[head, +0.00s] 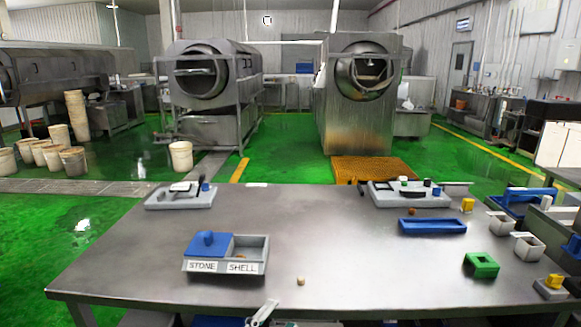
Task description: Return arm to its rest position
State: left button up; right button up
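A grey-white piece that looks like part of my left gripper (262,313) shows at the bottom edge, left of centre, below the table's front edge. Most of it is cut off, so I cannot tell whether it is open or shut. My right gripper is not in view. The two-part box (225,268) labelled STONE and SHELL stands on the metal table (350,265), apart from the gripper. A blue lid (208,244) with a knob covers its STONE side. The SHELL side is open, with a small brownish thing inside. A small tan piece (301,281) lies right of the box.
Grey trays (180,202) stand along the table's far edge. A blue tray (432,227), a green block (481,265), grey cups (501,224) and yellow pieces (467,205) crowd the right side. The table's middle is mostly clear. Rotary drums (362,100) stand behind on green floor.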

pick_arm(q)
jog(key=s+a+f+n+g+y, duration=0.2)
jog(key=s+a+f+n+y, duration=0.1)
jog(key=f, duration=0.6)
jog(key=s+a+f+n+g+y, duration=0.2)
jog(key=s+a+f+n+y, duration=0.1)
jog(key=s+a+f+n, duration=0.3)
jog(key=s+a+f+n+g+y, duration=0.2)
jog(key=s+a+f+n, duration=0.3)
jog(key=f, duration=0.9)
jog(key=s+a+y, duration=0.1)
jog(key=s+a, duration=0.2)
jog(key=shift+f+y, duration=0.25)
jog(key=shift+y, duration=0.05)
